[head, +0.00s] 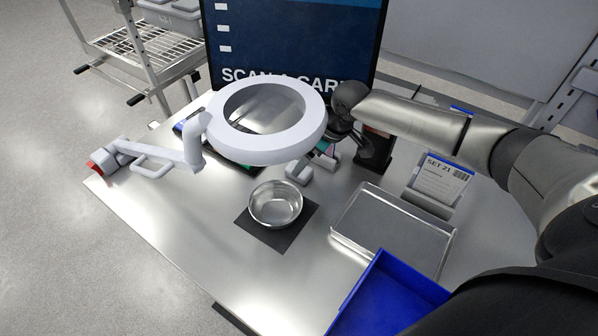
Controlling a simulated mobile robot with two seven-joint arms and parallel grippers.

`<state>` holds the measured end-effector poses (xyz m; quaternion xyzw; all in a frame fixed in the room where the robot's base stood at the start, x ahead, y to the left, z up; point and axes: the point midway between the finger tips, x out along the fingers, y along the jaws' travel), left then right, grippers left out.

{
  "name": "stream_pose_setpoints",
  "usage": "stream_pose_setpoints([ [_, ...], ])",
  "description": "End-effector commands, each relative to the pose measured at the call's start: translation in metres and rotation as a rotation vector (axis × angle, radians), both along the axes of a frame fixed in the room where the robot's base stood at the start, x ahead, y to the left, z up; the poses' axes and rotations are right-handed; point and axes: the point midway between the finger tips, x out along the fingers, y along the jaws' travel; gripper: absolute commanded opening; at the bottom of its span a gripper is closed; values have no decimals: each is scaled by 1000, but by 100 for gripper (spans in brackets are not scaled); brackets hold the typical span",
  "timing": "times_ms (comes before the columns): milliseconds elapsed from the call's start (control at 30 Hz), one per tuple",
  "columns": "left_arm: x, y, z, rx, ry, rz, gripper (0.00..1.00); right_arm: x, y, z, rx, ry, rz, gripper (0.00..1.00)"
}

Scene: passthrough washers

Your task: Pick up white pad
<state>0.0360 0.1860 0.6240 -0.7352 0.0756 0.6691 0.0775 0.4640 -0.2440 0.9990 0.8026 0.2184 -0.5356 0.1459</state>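I cannot make out a white pad for certain in the head view. My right arm reaches in from the right across the back of the steel table (190,232). Its gripper (325,151) is low behind the right side of the white ring-shaped magnifier lamp (311,132), close to small teal and pink items. The lamp's ring hides part of the gripper, and I cannot tell whether its fingers are open or hold anything. My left gripper is not in view.
A metal bowl (275,208) stands on a dark mat (288,240) at mid-table. A metal tray (390,225), a blue bin (385,298) and a "SET 21" card holder (440,182) are on the right. A screen (290,35) stands behind. The table's left front is clear.

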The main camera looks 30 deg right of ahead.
Motion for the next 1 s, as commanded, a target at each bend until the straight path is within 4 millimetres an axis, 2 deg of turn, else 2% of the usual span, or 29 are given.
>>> stream_pose_setpoints([
  [300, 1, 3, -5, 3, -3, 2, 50, 12, 6, -38, -1, 1, 0, 91],
  [667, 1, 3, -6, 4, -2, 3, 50, 14, 8, -45, -1, 1, 1, 91],
  [1000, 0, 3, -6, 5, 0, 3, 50, 14, 8, -44, -1, 1, 0, 53],
])
